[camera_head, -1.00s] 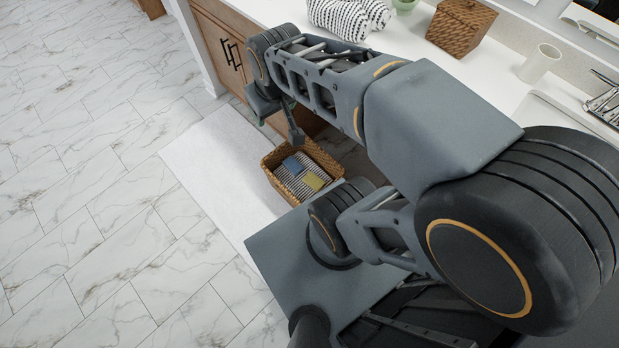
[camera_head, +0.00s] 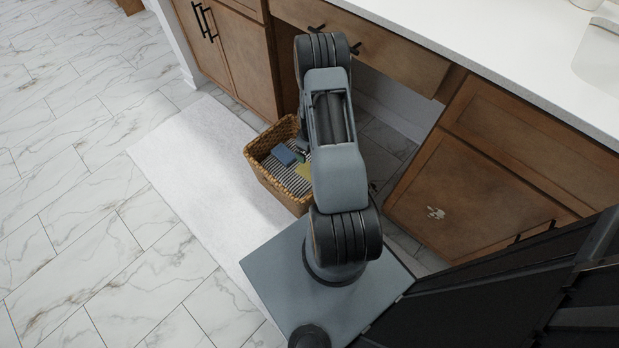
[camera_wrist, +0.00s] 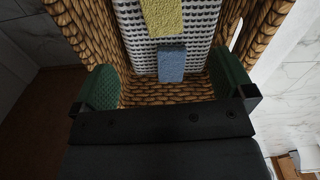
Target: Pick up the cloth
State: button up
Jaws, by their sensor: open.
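A black-and-white striped cloth (camera_head: 279,171) lies in a wicker basket (camera_head: 253,165) on the floor. It also shows in the wrist view (camera_wrist: 201,42). A blue block, perhaps a sponge (camera_head: 284,154), and a yellow one (camera_head: 305,170) lie on the cloth; in the wrist view the blue one (camera_wrist: 171,64) is nearest my gripper and the yellow one (camera_wrist: 163,17) farther off. My gripper (camera_wrist: 165,86) is open, its green fingertips apart over the near end of the basket, nothing between them touching both. In the head view my arm hides most of it.
The basket stands on a white mat (camera_head: 185,150) beside wooden cabinets (camera_head: 235,40) and below a white counter (camera_head: 470,50). An open knee space lies under the counter behind my arm. The marble floor (camera_head: 70,200) at left is clear.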

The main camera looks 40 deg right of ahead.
jog(key=b, duration=0.3)
send_over(304, 170)
jog(key=s+d, duration=0.2)
notch_tip(304, 170, down, 11)
jog(key=shift+d+r, duration=0.1)
jog(key=shift+r, duration=0.05)
jog(key=shift+s+f+b, duration=0.1)
jog(key=shift+f+b, duration=1.35)
jog(key=shift+f, duration=1.15)
jog(key=c, duration=1)
jog(key=shift+o, duration=0.2)
jog(key=shift+r, duration=0.1)
